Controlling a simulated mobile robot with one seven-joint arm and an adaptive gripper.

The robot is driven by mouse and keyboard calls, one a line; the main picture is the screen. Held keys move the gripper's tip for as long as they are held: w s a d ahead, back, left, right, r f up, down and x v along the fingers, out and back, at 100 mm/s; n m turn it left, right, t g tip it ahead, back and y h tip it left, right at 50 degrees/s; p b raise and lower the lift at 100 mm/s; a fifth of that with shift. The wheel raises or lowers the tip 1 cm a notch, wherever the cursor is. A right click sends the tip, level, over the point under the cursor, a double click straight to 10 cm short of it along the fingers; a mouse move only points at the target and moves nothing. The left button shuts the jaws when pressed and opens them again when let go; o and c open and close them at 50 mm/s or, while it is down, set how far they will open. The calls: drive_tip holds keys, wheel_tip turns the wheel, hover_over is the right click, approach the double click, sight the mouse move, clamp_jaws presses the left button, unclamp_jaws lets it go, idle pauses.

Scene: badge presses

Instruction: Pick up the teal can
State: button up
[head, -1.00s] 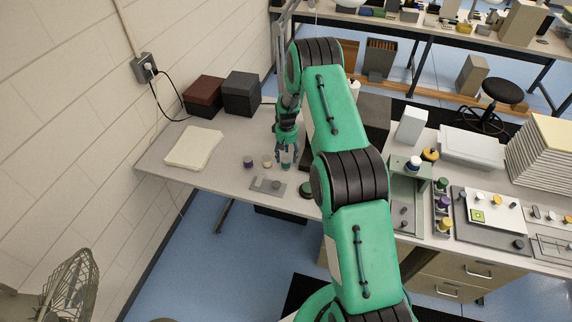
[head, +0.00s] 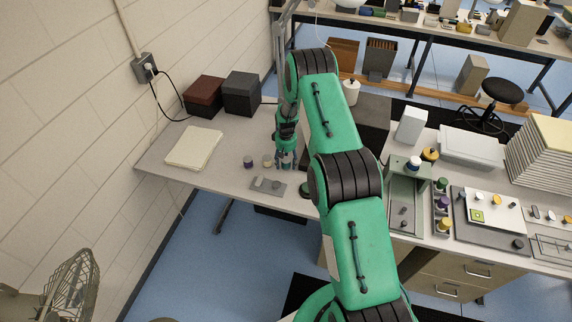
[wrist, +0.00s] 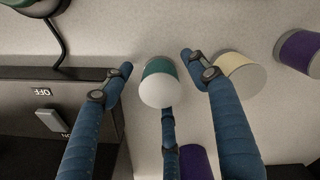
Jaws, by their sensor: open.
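The teal can (wrist: 158,70), teal-sided with a white end facing the camera, stands on the table in the middle of the wrist view. My gripper (wrist: 157,61) is open, with blue jointed fingers spread left and right of the can and a third finger below it in the picture. The side fingertips are apart from the can; whether the third touches it I cannot tell. In the head view my gripper (head: 286,163) points down over the table near its front edge, and its fingers mostly hide the can.
A cream can (wrist: 240,72) stands close beside the right finger, with a purple can (wrist: 298,52) farther right. Another purple object (wrist: 197,160) shows low in the wrist view. A dark switch box (wrist: 45,85) lies left. A grey plate (head: 267,187) sits near the table edge.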

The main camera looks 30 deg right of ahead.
sight(286, 160)
drive_tip(key=shift+c, duration=0.6)
drive_tip(key=c, duration=1.1)
drive_tip(key=shift+r, duration=0.15)
drive_tip(key=shift+w+r, duration=0.1)
drive_tip(key=shift+r, duration=0.65)
wheel_tip(286, 160, up, 2)
drive_tip(key=s+a, duration=0.1)
drive_tip(key=s, duration=0.4)
drive_tip(key=s+a, duration=0.2)
drive_tip(key=s, duration=0.3)
drive_tip(key=s+a+r, duration=0.1)
drive_tip(key=s, duration=0.4)
drive_tip(key=shift+s+a+r+b, duration=0.1)
drive_tip(key=shift+s+a+b, duration=0.1)
drive_tip(key=shift+a+b, duration=0.15)
